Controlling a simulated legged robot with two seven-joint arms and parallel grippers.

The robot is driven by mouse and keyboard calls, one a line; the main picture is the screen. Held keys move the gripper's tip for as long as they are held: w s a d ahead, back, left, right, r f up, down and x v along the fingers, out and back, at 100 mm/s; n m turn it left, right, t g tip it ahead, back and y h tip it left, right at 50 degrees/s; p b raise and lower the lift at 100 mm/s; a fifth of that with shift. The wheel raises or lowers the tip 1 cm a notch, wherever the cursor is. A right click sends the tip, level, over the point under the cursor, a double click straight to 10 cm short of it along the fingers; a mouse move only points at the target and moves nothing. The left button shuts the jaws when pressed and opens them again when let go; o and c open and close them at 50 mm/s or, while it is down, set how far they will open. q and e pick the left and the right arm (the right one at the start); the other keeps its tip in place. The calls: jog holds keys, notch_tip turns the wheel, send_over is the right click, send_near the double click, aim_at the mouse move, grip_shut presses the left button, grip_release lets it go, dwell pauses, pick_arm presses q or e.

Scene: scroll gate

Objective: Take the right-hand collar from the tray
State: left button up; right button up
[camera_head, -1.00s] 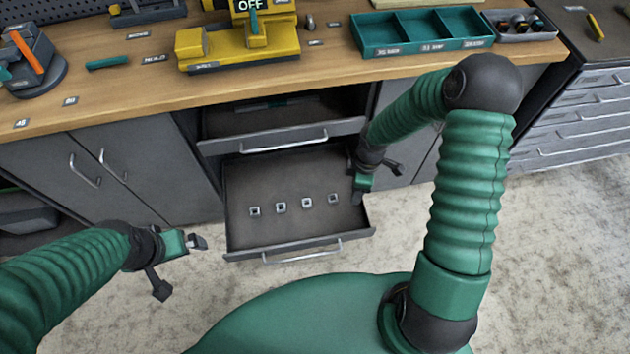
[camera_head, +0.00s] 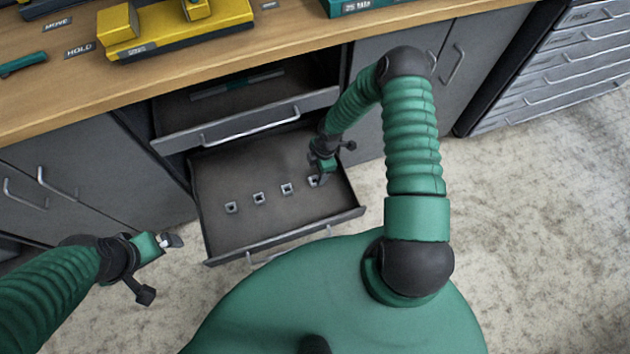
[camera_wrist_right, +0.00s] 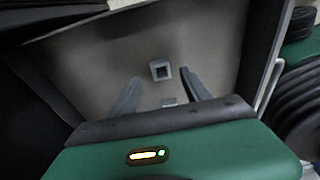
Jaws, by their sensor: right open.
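The pulled-out tray (camera_head: 235,240) holds several small grey square collars in a row. The right-hand collar (camera_head: 313,181) is at the right end, partly covered by my right gripper (camera_head: 321,176). In the right wrist view my right gripper (camera_wrist_right: 162,75) is open, with one finger on each side of a square collar (camera_wrist_right: 160,71) that has a dark hole. It looks empty; I cannot tell how high the fingertips are above the tray. A second collar (camera_wrist_right: 168,102) is partly hidden by the gripper body. My left gripper (camera_head: 170,241) hangs left of the tray, away from it.
A second drawer (camera_head: 245,130) is partly open just above and behind the tray. The wooden bench top (camera_head: 270,42) is over it, with a yellow device (camera_head: 180,38) on it. Other collars (camera_head: 258,198) stand left of the gripper. The floor at right is clear.

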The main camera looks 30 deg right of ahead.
aim_at(314, 182)
jog(key=f+b, duration=0.1)
jog(key=f, duration=0.1)
jog(key=a+f, duration=0.1)
jog(key=f, duration=0.1)
jog(key=shift+f+b, duration=0.3)
jog(key=shift+b, duration=0.1)
jog(key=shift+r, duration=0.1)
jog(key=shift+c, duration=0.6)
jog(key=shift+d, duration=0.1)
jog(key=c, duration=0.5)
grip_shut()
